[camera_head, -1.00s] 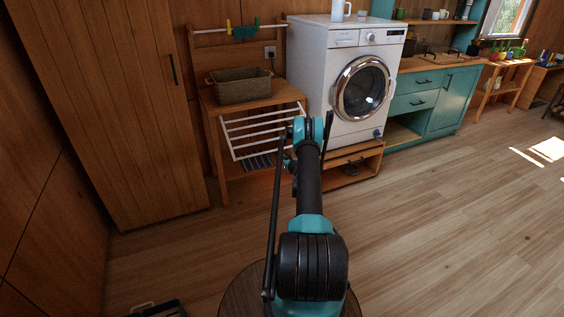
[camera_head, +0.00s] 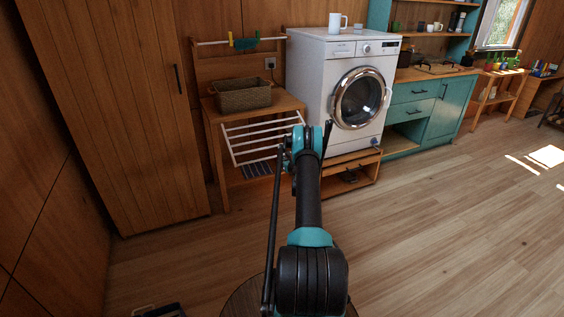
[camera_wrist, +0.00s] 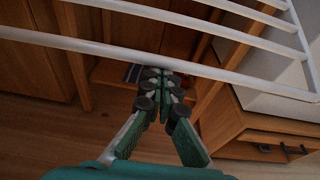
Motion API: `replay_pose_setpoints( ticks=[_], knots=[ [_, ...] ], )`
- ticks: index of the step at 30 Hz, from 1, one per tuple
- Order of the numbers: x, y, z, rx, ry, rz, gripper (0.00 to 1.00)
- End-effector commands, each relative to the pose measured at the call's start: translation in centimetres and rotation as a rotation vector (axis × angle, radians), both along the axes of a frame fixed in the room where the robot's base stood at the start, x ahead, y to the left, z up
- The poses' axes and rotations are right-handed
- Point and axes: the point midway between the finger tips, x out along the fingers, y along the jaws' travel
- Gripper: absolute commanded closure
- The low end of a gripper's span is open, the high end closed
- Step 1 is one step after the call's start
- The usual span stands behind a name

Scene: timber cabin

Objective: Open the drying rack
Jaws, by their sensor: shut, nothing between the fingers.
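The drying rack (camera_head: 229,146) is a frame of white bars at the front of a wooden stand, tilted out below the stand's top. In the wrist view its bars run across the upper part, with the front bar (camera_wrist: 100,49) nearest. My gripper (camera_wrist: 160,85) is shut and empty, with its tips close to the middle of that bar. I cannot tell whether they touch it. In the head view my wrist hides the gripper and the rack's right end.
The wooden stand (camera_head: 213,135) carries a wicker basket (camera_head: 243,97). A white washing machine (camera_head: 311,80) on a low wooden base stands to the right, close to my wrist. A tall wooden cabinet (camera_head: 115,110) is at the left. Open floor lies at the right.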

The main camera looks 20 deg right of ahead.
Motion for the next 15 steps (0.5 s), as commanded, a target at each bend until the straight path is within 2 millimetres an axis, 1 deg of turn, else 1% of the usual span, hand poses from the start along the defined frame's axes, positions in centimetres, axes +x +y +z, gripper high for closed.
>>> replay_pose_setpoints(
  ticks=[1, 15],
  knots=[
    [-0.1, 0.0, 0.7, -0.001, 0.012, 0.0, 1.0],
    [-2.1, -0.1, 6.4, -0.006, 0.196, 0.0, 1.0]
  ],
)
